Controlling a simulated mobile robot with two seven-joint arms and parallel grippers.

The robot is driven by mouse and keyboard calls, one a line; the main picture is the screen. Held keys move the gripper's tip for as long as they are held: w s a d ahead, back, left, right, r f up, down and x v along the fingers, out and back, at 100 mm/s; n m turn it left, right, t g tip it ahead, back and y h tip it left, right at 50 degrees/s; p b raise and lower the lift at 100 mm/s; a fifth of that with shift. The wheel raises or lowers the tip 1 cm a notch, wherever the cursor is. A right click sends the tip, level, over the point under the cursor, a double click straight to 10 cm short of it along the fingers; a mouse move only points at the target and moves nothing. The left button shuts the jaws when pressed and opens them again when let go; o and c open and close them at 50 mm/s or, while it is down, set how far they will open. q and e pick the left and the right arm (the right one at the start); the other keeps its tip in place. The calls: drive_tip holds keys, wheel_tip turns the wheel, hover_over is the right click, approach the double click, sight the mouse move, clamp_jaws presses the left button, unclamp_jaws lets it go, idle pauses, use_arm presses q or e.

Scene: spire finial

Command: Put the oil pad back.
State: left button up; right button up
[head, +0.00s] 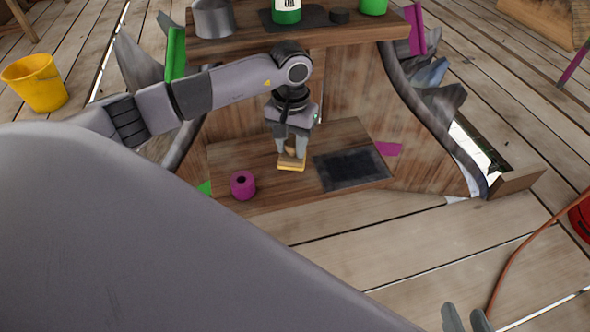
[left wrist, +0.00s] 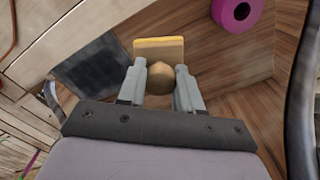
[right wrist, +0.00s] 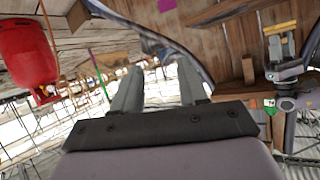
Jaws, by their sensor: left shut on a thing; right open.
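The oil pad (head: 291,164) is a small yellow-edged block with a rounded wooden knob. My left gripper (head: 292,150) is shut on its knob, over the low wooden shelf (head: 225,160). In the left wrist view the knob (left wrist: 160,77) sits between the two fingers, with the yellow pad (left wrist: 158,48) beyond it. I cannot tell whether the pad touches the shelf. A dark flat mat (head: 350,169) lies on the shelf just right of the pad. My right gripper (right wrist: 160,90) is open and empty, away from the shelf; its fingertips show at the bottom right of the head view (head: 467,318).
A magenta roll (head: 243,186) stands on the shelf left of the pad. The upper shelf (head: 345,35) holds a grey pot (head: 213,18), a green bottle (head: 287,12) and a black puck (head: 340,16). A yellow bucket (head: 36,82) stands at far left. A red container (right wrist: 27,50) shows in the right wrist view.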

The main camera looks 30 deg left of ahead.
sight(291, 156)
use_arm(q)
wheel_tip(291, 156, down, 4)
drive_tip(key=shift+s+r+b, duration=0.1)
drive_tip(key=shift+r+b, duration=0.1)
drive_tip(key=shift+b, duration=0.15)
wheel_tip(291, 156, down, 4)
drive_tip(key=shift+r+b, duration=0.1)
drive_tip(key=shift+b, duration=0.5)
use_arm(e)
drive_tip(key=shift+w+a+f+y, duration=0.15)
drive_tip(key=shift+a+y, duration=0.1)
drive_tip(key=shift+a, duration=0.2)
drive_tip(key=shift+w+a+f+y, duration=0.15)
drive_tip(key=shift+a+y, duration=0.1)
drive_tip(key=shift+a, duration=0.15)
use_arm(q)
drive_tip(key=shift+f, duration=0.2)
drive_tip(key=o, duration=0.9)
drive_tip(key=shift+o, duration=0.2)
use_arm(e)
drive_tip(key=shift+a+m, duration=0.15)
drive_tip(key=shift+m, duration=0.15)
use_arm(q)
drive_tip(key=shift+r, duration=0.1)
use_arm(e)
drive_tip(key=shift+r, duration=0.2)
